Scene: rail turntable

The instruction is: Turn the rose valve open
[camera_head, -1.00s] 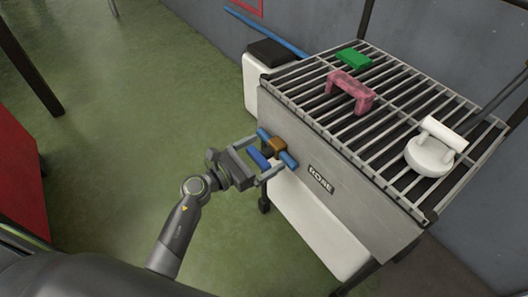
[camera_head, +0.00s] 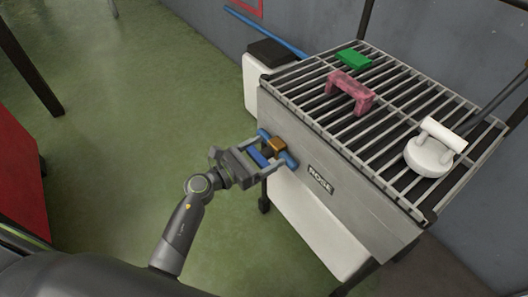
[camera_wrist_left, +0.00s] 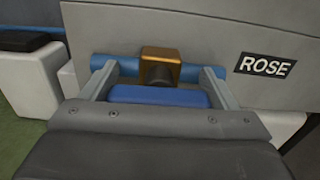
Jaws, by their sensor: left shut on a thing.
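The rose valve has a bronze body (camera_head: 277,146) on a blue pipe (camera_head: 289,160), set on the front of a grey panel with a ROSE label (camera_head: 320,180). Its blue handle (camera_head: 258,157) stands out in front of the body. In the left wrist view the handle (camera_wrist_left: 158,97) lies level, about in line with the pipe (camera_wrist_left: 210,74) behind it. My left gripper (camera_head: 267,155) is shut on the handle, one finger at each end. My right gripper is not in view.
The grey panel fronts a slatted rack. On it are a pink bracket (camera_head: 350,90), a green block (camera_head: 354,58) and a white round piece with a handle (camera_head: 430,155). A red cabinet (camera_head: 18,160) stands at far left. The green floor between is clear.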

